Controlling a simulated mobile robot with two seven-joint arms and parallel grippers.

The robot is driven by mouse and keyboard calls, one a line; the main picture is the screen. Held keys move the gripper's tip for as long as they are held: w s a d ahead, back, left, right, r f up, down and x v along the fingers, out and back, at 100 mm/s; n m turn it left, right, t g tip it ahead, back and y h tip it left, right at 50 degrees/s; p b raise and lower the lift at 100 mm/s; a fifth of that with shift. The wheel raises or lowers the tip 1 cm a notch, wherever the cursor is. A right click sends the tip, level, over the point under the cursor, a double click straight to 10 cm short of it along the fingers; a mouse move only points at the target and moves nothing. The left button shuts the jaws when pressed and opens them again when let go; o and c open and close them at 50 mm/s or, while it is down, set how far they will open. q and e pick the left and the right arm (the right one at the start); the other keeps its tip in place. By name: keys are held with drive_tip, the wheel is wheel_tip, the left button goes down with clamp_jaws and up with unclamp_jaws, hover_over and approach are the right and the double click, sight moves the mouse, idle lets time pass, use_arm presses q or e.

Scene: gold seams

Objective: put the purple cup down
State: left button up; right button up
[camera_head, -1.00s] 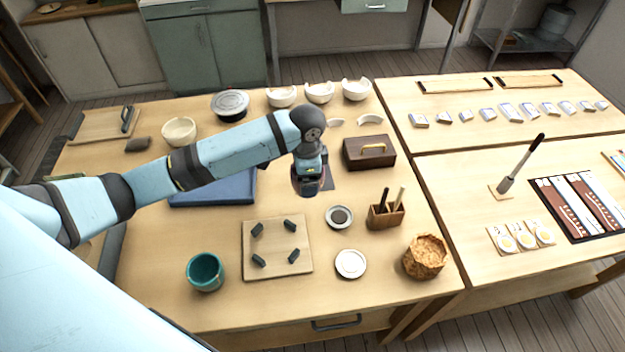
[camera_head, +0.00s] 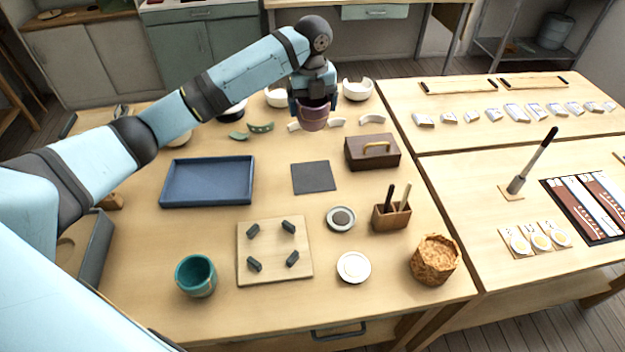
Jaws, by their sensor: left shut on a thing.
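The purple cup (camera_head: 313,117) is a small mauve cup, upright, near the back of the wooden table (camera_head: 260,309). My left gripper (camera_head: 313,98) comes down on it from above and is shut on it. Whether the cup's base touches the table is hard to tell. White curved shards (camera_head: 337,122) lie close beside it, and the gripper hides part of what is behind. My right gripper is not in view.
A dark square mat (camera_head: 313,177) lies bare in front of the cup. A blue tray (camera_head: 207,182) is to its left and a wooden box (camera_head: 371,151) to its right. White broken bowls (camera_head: 358,89) stand behind. A teal cup (camera_head: 196,275) stands in front.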

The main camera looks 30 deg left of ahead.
use_arm(q)
drive_tip(key=shift+w+a+r+m, duration=0.15)
drive_tip(key=shift+w+r+m, duration=0.1)
drive_tip(key=shift+m, duration=0.15)
wheel_tip(320, 180, down, 20)
drive_tip(key=shift+r, duration=0.1)
idle(0.3)
drive_tip(key=o, duration=0.6)
drive_tip(key=shift+o, duration=0.2)
wheel_tip(320, 180, up, 12)
idle(0.4)
